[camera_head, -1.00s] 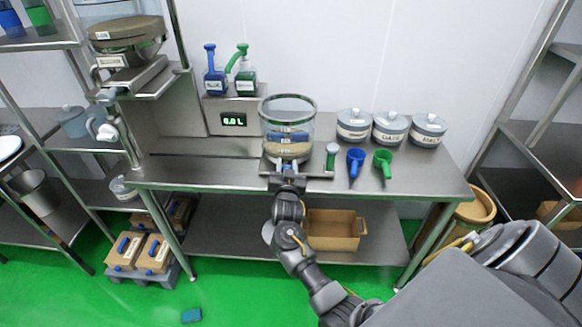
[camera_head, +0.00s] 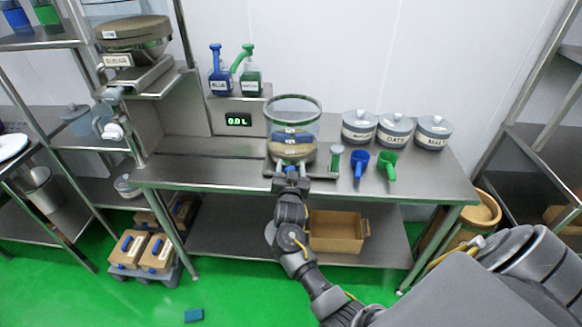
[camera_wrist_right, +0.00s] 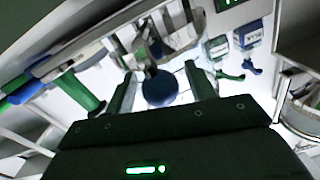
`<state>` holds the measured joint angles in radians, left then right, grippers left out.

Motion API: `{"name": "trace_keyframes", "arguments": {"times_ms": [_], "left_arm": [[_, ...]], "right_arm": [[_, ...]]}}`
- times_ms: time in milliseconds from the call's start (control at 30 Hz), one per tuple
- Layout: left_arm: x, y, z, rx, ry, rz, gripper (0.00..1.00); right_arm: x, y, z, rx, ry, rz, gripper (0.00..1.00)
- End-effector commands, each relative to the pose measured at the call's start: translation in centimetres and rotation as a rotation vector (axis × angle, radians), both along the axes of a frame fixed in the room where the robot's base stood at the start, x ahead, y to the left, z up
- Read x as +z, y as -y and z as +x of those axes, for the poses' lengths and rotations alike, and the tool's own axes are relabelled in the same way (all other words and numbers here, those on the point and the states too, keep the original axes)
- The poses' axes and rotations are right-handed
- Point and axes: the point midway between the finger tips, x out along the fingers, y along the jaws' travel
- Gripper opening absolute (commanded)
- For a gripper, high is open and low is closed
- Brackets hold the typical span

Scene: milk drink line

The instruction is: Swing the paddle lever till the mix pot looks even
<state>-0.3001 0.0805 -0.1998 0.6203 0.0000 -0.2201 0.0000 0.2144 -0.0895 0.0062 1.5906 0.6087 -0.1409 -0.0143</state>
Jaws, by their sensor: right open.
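The mix pot (camera_head: 293,116) is a clear round vessel on a metal base on the table. It holds a tan layer low down, with a blue band across it; how even the mix is cannot be told. My right gripper (camera_head: 290,181) is right in front of the pot's base. In the right wrist view it is open (camera_wrist_right: 162,86), with a round blue knob (camera_wrist_right: 160,89) between or just beyond its fingers; contact cannot be told. The knob appears to belong to the paddle lever, mostly hidden by my gripper in the head view. My left gripper is out of view.
A green-topped post (camera_head: 336,158) stands just right of the pot. Beyond it are a blue scoop (camera_head: 358,162), a green scoop (camera_head: 387,163) and several lidded grey tubs (camera_head: 396,130). A display (camera_head: 239,120) reads 0.0 L. The table left of the pot is clear.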

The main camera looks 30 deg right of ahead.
Motion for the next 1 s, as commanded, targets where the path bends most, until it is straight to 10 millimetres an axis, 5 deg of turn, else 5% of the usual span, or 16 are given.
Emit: {"name": "trace_keyframes", "arguments": {"times_ms": [400,1000], "left_arm": [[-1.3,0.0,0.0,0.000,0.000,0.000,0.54],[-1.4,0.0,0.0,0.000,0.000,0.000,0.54]], "right_arm": [[-0.2,-3.4,-5.1,-0.001,0.001,0.003,0.55],[0.0,-3.7,-5.6,-0.001,0.000,0.001,0.55]]}}
